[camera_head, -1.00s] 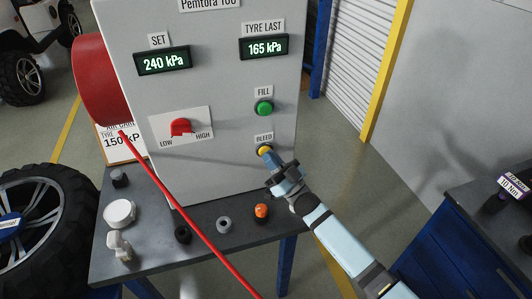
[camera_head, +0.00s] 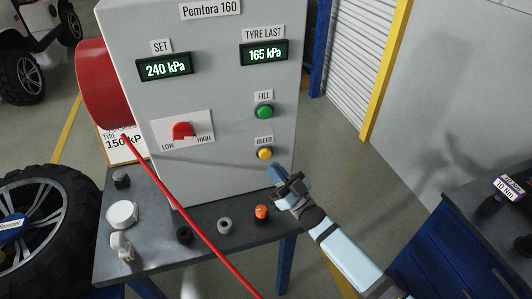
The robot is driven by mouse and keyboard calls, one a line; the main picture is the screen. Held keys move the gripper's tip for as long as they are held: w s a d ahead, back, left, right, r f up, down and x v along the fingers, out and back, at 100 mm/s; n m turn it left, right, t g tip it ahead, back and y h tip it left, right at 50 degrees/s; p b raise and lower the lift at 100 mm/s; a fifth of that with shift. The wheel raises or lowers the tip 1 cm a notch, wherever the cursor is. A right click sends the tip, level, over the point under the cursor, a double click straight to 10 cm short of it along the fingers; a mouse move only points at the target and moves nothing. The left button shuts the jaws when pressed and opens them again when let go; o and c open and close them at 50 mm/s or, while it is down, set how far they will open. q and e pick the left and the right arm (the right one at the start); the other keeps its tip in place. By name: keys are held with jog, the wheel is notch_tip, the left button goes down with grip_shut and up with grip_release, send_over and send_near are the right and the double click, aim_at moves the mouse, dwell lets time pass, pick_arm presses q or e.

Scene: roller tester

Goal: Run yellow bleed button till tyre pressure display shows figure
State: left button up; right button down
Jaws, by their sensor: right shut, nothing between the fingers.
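The yellow bleed button (camera_head: 265,153) sits low on the right of the grey cabinet front, under its BLEED label. The TYRE LAST display (camera_head: 264,53) reads 165 kPa, and the SET display (camera_head: 165,67) reads 240 kPa. A card partly hidden behind the cabinet shows 150 kP, its end cut off. My right gripper (camera_head: 276,174) is shut and empty. Its tip is just below and right of the yellow button, apart from it in the picture. My left gripper is not in view.
The green fill button (camera_head: 264,111) is above the yellow one. A red LOW/HIGH knob (camera_head: 183,131) is to the left. A red hose (camera_head: 180,208) crosses the grey bench (camera_head: 150,253), which holds several small parts. A tyre (camera_head: 50,225) stands at left, a blue cabinet (camera_head: 425,258) at right.

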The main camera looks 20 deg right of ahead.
jog(key=s+p, duration=0.1)
jog(key=s, duration=0.2)
jog(key=shift+w, duration=0.1)
dwell(0.3)
jog(key=shift+d, duration=0.1)
